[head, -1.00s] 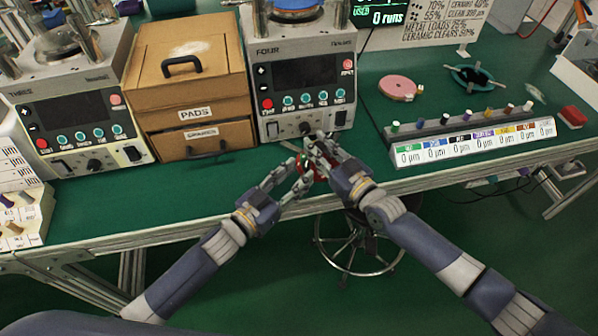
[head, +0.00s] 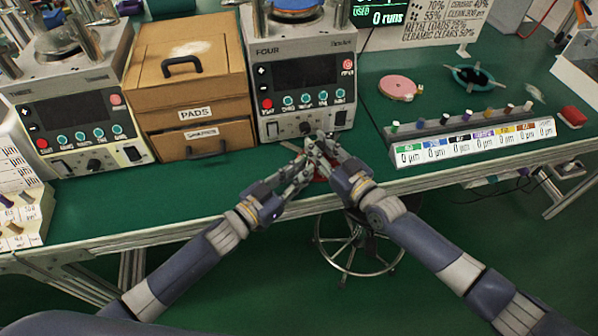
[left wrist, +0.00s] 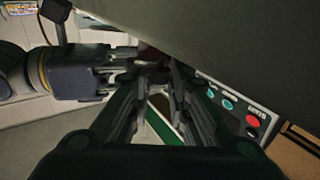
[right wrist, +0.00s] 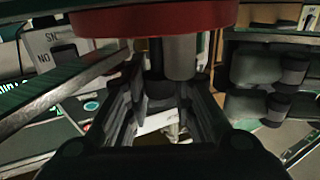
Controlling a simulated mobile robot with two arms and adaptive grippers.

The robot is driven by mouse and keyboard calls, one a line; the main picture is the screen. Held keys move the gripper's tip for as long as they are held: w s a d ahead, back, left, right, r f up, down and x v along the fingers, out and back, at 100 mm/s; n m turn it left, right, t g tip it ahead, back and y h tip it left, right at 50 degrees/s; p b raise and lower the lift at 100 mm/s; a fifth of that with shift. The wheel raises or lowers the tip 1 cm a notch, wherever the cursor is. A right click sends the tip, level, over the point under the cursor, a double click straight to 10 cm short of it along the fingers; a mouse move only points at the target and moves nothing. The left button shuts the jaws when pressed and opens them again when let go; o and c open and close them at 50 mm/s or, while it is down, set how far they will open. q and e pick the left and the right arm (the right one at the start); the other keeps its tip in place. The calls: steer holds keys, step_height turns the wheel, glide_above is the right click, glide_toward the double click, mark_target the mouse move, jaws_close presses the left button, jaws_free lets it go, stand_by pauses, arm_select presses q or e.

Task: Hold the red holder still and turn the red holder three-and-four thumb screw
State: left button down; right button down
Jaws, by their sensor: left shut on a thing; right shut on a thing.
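The red holder (head: 319,176) shows only as a small red patch between my two grippers in the head view, in front of machine FOUR. In the right wrist view the red holder (right wrist: 155,18) is a wide red disc across the top, with grey and black cylindrical parts below it. My right gripper (head: 318,150) is shut on a dark part under the disc, apparently a thumb screw (right wrist: 160,88); its number is not readable. My left gripper (head: 302,172) is lower and shut on the holder. Its grip point is mostly hidden in the left wrist view.
Machine FOUR (head: 306,75) stands just behind my grippers. A pads cabinet (head: 190,80) and another machine (head: 75,105) are to the left. A labelled rack (head: 475,140) and a pink disc (head: 398,87) are to the right. A stool (head: 355,245) stands below the table edge.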

arm_select(q)
steer(key=shift+w+a+m+g+h, duration=0.1)
steer(key=shift+a+m+g+h, duration=0.05)
steer(key=shift+m+g+h, duration=0.4)
steer(key=c, duration=1.5)
jaws_free()
steer(key=v, duration=1.2)
